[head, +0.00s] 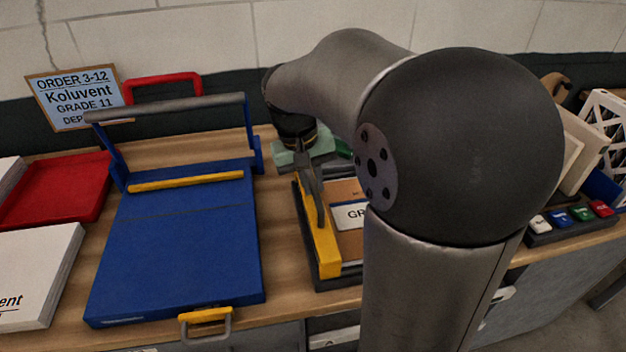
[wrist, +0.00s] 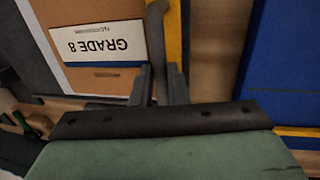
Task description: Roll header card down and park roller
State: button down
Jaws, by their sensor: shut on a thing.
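My gripper (head: 310,172) is over the left side of a dark tray (head: 318,284), largely behind my arm in the head view. In the wrist view my gripper's fingers (wrist: 160,84) are closed on a dark grey handle (wrist: 157,45). The handle runs along a yellow bar (head: 326,250) at the tray's left edge. A brown card or box (head: 347,190) lies in the tray, with a white label (head: 350,216) that reads GRADE 8 in the wrist view (wrist: 97,43). I cannot tell which piece is the header card or whether the held handle belongs to the roller.
A blue board (head: 185,235) with an upright frame and grey crossbar (head: 165,107) stands left of the tray. A red tray (head: 60,190) and white boxes (head: 35,275) lie farther left. An order sign (head: 75,97) reads GRADE 11. Coloured blocks (head: 570,216) sit at the right.

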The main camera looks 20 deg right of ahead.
jog(key=shift+w+a, duration=0.1)
jog(key=shift+a, duration=0.1)
jog(key=c, duration=1.4)
grip_release()
jog(key=shift+a, duration=0.15)
jog(key=shift+w+r, duration=0.1)
jog(key=shift+r, duration=0.45)
jog(key=a+r, duration=0.3)
jog(key=r, duration=1.3)
jog(key=shift+w, duration=0.3)
jog(key=shift+a, duration=0.1)
